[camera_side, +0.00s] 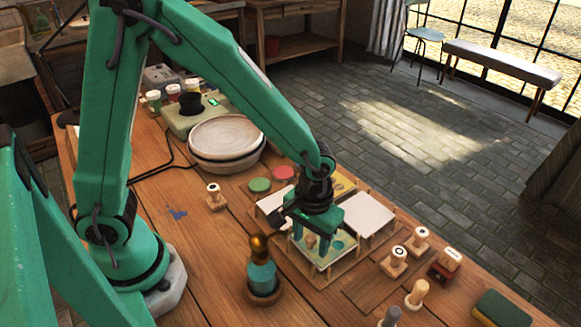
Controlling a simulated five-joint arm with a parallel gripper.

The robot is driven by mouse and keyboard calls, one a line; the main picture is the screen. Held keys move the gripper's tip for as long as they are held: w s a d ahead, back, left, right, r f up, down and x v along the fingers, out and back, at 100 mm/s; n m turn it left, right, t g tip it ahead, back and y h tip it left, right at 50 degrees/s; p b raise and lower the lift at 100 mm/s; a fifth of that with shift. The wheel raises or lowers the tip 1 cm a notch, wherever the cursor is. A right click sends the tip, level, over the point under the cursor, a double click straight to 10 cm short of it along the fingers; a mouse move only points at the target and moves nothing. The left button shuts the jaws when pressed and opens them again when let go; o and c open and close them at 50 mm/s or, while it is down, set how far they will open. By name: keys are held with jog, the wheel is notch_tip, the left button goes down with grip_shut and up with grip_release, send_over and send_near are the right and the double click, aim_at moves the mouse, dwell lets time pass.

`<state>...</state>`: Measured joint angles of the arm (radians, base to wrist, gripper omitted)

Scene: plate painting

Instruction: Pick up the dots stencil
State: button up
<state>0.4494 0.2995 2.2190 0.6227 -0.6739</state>
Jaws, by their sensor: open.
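My gripper (316,236) points down over the near compartment of a low wooden rack on the table. Its jaws are open, and nothing shows clearly held between them. In that compartment lies a pale plate with teal and tan spots (338,246), which may be the dots stencil. My gripper covers part of it, and I cannot tell whether the fingers touch it. The rack also holds a plain white panel (366,214) on the right, another on the left (271,204), and a yellow one (343,184) at the back, partly hidden.
A round pale plate (226,133) sits on a turntable behind the rack. Green (259,185) and red (284,173) discs lie nearby. A brass-topped teal tool (261,275) stands in front. Several wooden stamps (395,261) stand at the right, beside a green sponge-like block (502,308).

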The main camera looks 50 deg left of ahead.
dwell(0.4)
jog(key=c, duration=1)
jog(key=shift+r, duration=0.2)
jog(key=shift+c, duration=0.2)
jog(key=shift+r, duration=4.85)
